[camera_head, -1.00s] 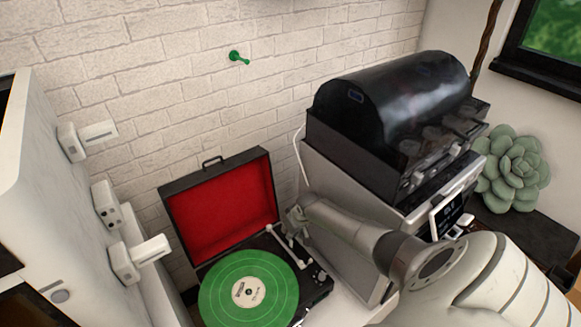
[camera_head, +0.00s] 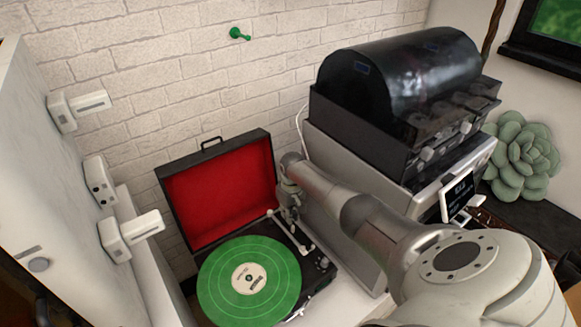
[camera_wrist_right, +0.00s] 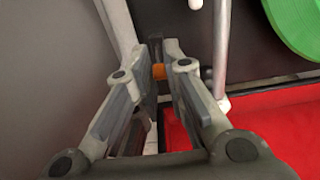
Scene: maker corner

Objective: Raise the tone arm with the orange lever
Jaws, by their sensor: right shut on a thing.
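The record player (camera_head: 318,272) stands open on the counter, its red-lined lid (camera_head: 220,195) upright at the back and a green record (camera_head: 218,292) on its platter. The pale tone arm (camera_head: 290,233) lies along the right side of the record; its tube also shows in the right wrist view (camera_wrist_right: 221,50). My right gripper (camera_head: 286,213) is at the back right of the player, by the tone arm's rear. In the right wrist view its fingers (camera_wrist_right: 159,76) are shut on the small orange lever (camera_wrist_right: 159,71), mostly hidden between them. Whether the tone arm is raised is unclear. My left gripper is out of view.
A large grey machine with a black domed top (camera_head: 405,85) stands close to the right of the player. White wall-mounted fittings (camera_head: 130,235) are at the left. A green hook (camera_head: 238,33) is on the brick wall. A succulent (camera_head: 522,155) is at the far right.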

